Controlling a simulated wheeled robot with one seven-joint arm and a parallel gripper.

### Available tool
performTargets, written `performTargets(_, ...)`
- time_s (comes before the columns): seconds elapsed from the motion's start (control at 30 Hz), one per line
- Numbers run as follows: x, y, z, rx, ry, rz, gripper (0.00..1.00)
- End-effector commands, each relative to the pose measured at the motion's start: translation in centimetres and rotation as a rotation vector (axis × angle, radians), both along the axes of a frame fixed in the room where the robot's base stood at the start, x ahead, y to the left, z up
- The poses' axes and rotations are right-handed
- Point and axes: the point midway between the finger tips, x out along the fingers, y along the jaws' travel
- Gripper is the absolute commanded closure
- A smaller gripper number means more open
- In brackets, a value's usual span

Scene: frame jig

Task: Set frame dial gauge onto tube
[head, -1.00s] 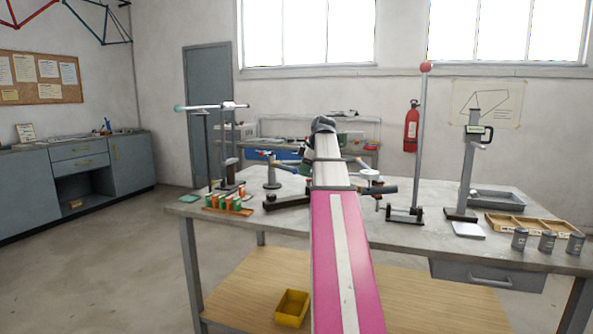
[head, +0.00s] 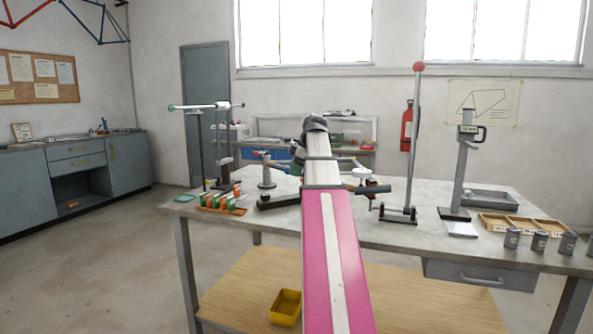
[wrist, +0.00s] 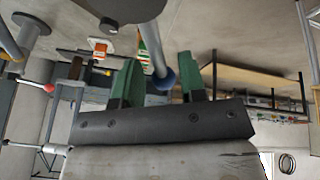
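My gripper (wrist: 160,64) shows in the wrist view as two green fingers standing apart. A grey tube with a blue end (wrist: 163,78) appears in the gap between them. I see no clear contact, and cannot tell its depth. In the head view my pink arm hides the gripper. A white round piece (head: 362,173) beside a dark cylinder, right of my arm, may be the dial gauge; I cannot tell for certain. A horizontal tube (head: 205,106) sits on a stand at the left.
An upright rod with a red ball (head: 418,67) rises right of my arm. Orange and green blocks (head: 220,202) stand at the table's left. A wooden tray (head: 525,229) and several grey canisters (head: 540,241) are at the right. A yellow bin (head: 286,307) sits on the lower shelf.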

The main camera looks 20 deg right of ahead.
Motion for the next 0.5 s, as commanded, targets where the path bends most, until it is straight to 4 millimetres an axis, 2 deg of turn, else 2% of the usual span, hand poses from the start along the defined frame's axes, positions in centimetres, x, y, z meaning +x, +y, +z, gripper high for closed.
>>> performTargets(0.27, -0.4, -0.4, 0.7, -0.001, 0.003, -0.004, 0.62)
performTargets(0.5, -1.4, -1.5, 4.3, -0.001, 0.001, -0.003, 0.62)
